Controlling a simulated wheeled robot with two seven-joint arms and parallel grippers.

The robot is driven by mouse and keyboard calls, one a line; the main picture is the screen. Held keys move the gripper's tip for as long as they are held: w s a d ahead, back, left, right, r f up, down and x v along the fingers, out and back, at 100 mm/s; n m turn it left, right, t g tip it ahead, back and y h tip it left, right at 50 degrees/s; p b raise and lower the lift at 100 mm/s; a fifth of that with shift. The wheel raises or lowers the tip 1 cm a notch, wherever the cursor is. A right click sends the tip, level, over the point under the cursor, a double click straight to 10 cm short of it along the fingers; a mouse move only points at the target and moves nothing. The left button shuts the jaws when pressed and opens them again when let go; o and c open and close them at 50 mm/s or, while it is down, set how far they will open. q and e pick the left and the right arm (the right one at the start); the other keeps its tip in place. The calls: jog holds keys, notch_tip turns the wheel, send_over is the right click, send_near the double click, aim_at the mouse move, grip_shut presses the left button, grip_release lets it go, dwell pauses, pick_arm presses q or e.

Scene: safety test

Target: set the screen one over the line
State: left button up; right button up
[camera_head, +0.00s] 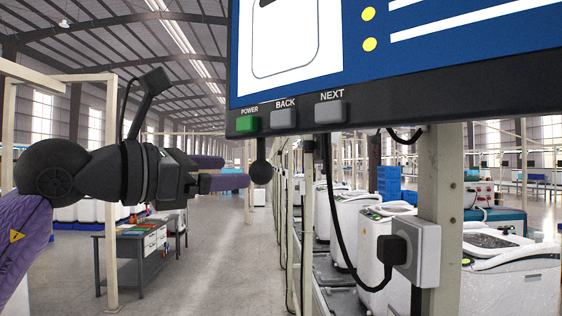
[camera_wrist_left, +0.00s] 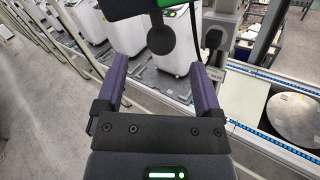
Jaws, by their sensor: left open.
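The screen (camera_head: 400,75) hangs at the upper right of the head view, showing a blue page with white bars and yellow dots. Its dark lower bezel carries a green POWER button (camera_head: 247,124), a grey BACK button (camera_head: 284,118) and a grey NEXT button (camera_head: 331,112). A dark round knob (camera_head: 261,172) hangs on a short stem below the bezel; it also shows in the left wrist view (camera_wrist_left: 160,40). My left gripper (camera_head: 236,172) is open and empty, just left of the knob. In the wrist view the knob lies ahead, between the lines of the two fingers.
A grey post (camera_head: 440,190) bears a socket box with a black plug (camera_head: 392,249) and hanging cable. White washing machines (camera_head: 362,222) stand in a row behind. A grey workbench (camera_head: 138,252) stands at left. The aisle floor (camera_head: 215,270) is clear.

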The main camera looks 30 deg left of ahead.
aim_at(252, 168)
pick_arm(q)
jog(key=p+x, duration=0.3)
jog(key=x, duration=0.4)
jog(key=shift+w+d+r, duration=0.15)
jog(key=shift+w+d, duration=0.05)
jog(key=shift+w, duration=0.3)
jog(key=shift+c, duration=1.2)
grip_shut()
